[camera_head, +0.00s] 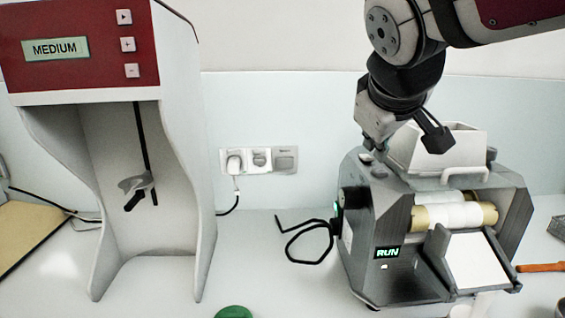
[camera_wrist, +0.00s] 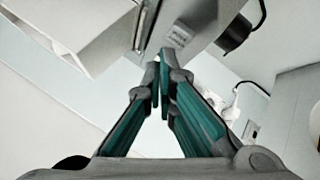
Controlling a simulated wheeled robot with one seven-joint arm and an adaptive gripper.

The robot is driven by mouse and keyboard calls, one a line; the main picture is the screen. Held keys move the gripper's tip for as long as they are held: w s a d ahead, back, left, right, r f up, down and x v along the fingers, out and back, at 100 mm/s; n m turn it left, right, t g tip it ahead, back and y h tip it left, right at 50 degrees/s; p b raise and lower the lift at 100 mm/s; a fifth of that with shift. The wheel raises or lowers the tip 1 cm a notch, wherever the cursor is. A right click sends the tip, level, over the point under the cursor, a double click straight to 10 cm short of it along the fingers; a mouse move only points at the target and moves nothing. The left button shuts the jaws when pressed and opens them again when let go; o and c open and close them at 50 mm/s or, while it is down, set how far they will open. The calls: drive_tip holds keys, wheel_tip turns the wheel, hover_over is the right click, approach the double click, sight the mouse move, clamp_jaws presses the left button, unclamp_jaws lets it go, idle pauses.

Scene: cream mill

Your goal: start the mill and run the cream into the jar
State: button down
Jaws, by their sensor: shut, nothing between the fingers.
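The mill (camera_head: 395,235) stands at the right of the head view, with a lit green "RUN" display (camera_head: 388,253) on its front. It has a white hopper (camera_head: 440,150) on top, pale rollers with tan ends (camera_head: 455,215) and a sloping white apron (camera_head: 478,262) in front. Below the apron, a white object (camera_head: 470,306), perhaps the jar, is cut off by the frame's bottom edge. My gripper (camera_head: 372,150) is shut and empty at the mill's top left, beside the hopper. Its fingertips (camera_wrist: 162,62) meet close to the mill's top in the wrist view; contact cannot be told.
A red-and-white machine (camera_head: 80,45) reading "MEDIUM" stands at the left. A green disc (camera_head: 233,312) lies at the bottom edge. An orange stick (camera_head: 540,267) lies right. The middle counter is mostly clear.

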sight(376, 170)
drive_tip(key=shift+r+p, duration=1.85)
drive_tip(key=shift+r, duration=0.7)
drive_tip(key=shift+s+f, duration=0.1)
drive_tip(key=s+f+m+g+y+p, duration=0.1)
drive_tip(key=s+f, duration=0.3)
drive_tip(key=s, duration=0.4)
drive_tip(key=s+f+m+g+y+p, duration=0.1)
drive_tip(key=s+f, duration=0.3)
drive_tip(key=s, duration=0.4)
drive_tip(key=s+d+f+m+g+p, duration=0.1)
drive_tip(key=s+f+m+g, duration=0.1)
drive_tip(key=s, duration=0.6)
wheel_tip(376, 170, down, 2)
drive_tip(key=shift+s+f+m+g+y+p, duration=0.15)
drive_tip(key=shift+s+m+g+y+p, duration=0.2)
drive_tip(key=shift+m, duration=0.35)
idle(2.1)
